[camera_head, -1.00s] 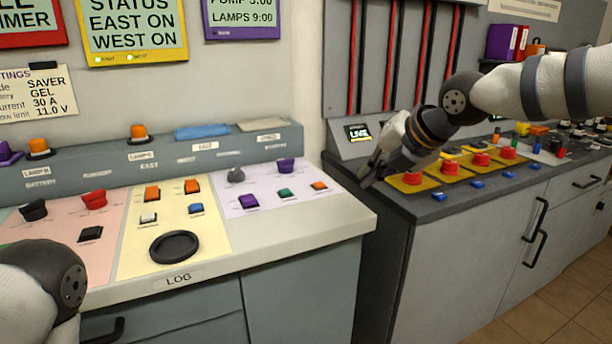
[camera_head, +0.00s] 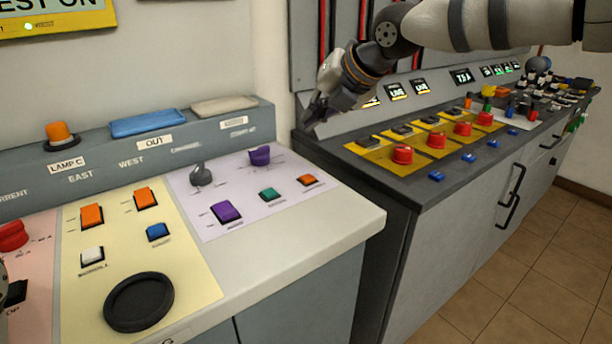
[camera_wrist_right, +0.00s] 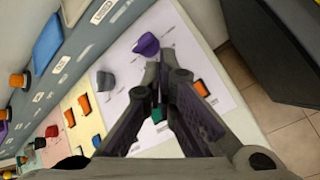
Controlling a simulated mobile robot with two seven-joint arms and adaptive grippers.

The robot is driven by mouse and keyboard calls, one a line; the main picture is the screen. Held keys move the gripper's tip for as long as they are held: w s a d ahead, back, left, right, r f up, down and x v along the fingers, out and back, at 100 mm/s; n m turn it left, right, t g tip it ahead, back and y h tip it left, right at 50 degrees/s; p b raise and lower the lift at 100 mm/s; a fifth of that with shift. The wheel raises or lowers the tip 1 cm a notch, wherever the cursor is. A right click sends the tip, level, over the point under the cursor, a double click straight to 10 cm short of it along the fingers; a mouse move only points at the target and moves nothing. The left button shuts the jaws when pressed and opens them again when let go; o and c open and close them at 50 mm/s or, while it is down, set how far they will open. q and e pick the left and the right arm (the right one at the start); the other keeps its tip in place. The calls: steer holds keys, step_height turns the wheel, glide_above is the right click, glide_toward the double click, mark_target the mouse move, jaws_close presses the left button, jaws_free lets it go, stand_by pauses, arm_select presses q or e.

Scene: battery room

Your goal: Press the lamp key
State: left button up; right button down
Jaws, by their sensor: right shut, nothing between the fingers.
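The lilac panel (camera_head: 222,223) carries a purple key (camera_head: 226,211), a green key (camera_head: 270,194), an orange key (camera_head: 308,180), a grey knob (camera_head: 200,174) and a purple knob (camera_head: 260,156). The small labels are too blurred to tell which key is the lamp key. My right gripper (camera_head: 312,112) is shut and empty, in the air above the gap between the two consoles. In the right wrist view its fingers (camera_wrist_right: 163,68) point over the lilac panel, and the green key (camera_wrist_right: 157,114) shows between them. The purple key is hidden there.
A cream panel (camera_head: 199,277) with orange, white and blue keys and a black round pad (camera_head: 138,302) lies left. The right console (camera_head: 372,179) has several red buttons. The air above the lilac panel is clear.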

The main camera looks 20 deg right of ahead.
mark_target(311, 176)
steer(key=shift+f, duration=4.35)
steer(key=shift+f, duration=0.45)
steer(key=shift+f, duration=0.55)
steer(key=shift+r, duration=0.95)
steer(key=shift+r, duration=2.55)
